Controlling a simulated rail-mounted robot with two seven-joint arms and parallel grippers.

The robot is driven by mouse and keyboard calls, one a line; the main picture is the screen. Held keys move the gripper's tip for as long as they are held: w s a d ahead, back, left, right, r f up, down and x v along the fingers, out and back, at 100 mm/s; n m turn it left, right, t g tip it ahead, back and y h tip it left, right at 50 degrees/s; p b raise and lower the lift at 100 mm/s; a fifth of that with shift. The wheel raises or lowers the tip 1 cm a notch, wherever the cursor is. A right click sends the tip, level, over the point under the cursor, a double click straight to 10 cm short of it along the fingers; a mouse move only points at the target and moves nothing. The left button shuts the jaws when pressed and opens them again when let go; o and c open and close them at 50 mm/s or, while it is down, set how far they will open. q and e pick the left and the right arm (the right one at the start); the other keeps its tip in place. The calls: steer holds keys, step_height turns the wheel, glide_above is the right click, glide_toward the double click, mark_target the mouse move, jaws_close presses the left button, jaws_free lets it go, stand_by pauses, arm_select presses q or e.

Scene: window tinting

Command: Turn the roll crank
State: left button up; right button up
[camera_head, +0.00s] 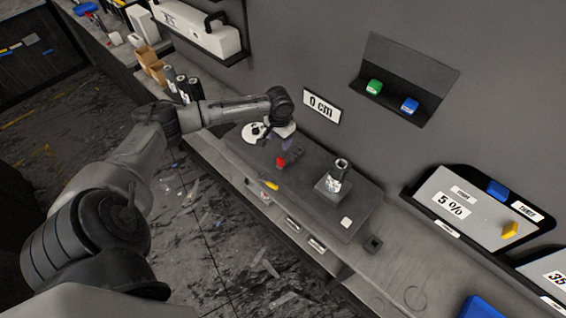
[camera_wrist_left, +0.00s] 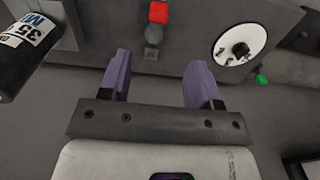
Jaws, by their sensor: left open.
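My left gripper (camera_head: 287,143) is over the dark bench unit (camera_head: 308,185) in the head view, between a white disc and a red block. In the left wrist view its two purple fingers (camera_wrist_left: 158,66) are spread apart with nothing between them. The white disc (camera_head: 252,133) has a black hub and also shows at upper right in the wrist view (camera_wrist_left: 229,36). The red block (camera_head: 281,161) sits on a dark stem, just ahead of the fingers in the wrist view (camera_wrist_left: 158,13). I cannot tell for sure which part is the crank. My right gripper is not in view.
A dark roll with a white label (camera_wrist_left: 22,42) is close at left in the wrist view. A small green knob (camera_wrist_left: 262,79) is near the disc. An upright roll (camera_head: 337,177) stands on the unit. A "0 cm" sign (camera_head: 321,106) hangs on the wall.

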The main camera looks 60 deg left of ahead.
mark_target(280, 159)
arm_select(q)
step_height(280, 159, down, 14)
steer(key=shift+d+r, duration=0.1)
stand_by(0.5)
steer(key=shift+c, duration=0.2)
jaws_close()
stand_by(0.4)
